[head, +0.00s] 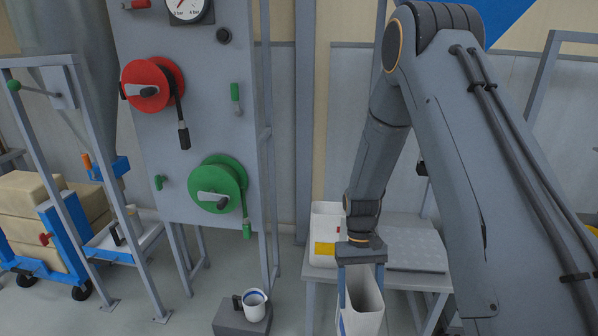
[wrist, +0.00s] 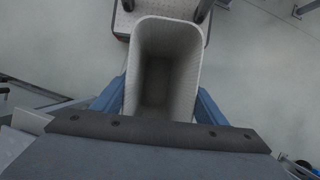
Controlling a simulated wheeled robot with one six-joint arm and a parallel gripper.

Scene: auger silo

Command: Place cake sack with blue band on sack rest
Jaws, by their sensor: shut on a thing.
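My gripper (head: 361,286) is shut on a white, open-topped sack (head: 364,318), with one blue finger on each side of it. A bit of blue shows low on the sack's left edge; its bottom is cut off by the frame. In the wrist view the sack (wrist: 138,72) hangs between the blue fingers (wrist: 157,104), and I look down into its dark, empty-looking inside. The sack is in front of a grey table (head: 395,282). I cannot tell for sure which thing is the sack rest.
A white container with a yellow band (head: 325,249) stands on the table, beside a flat grey panel (head: 415,250). A panel with red (head: 165,76) and green reels (head: 232,172) stands behind.

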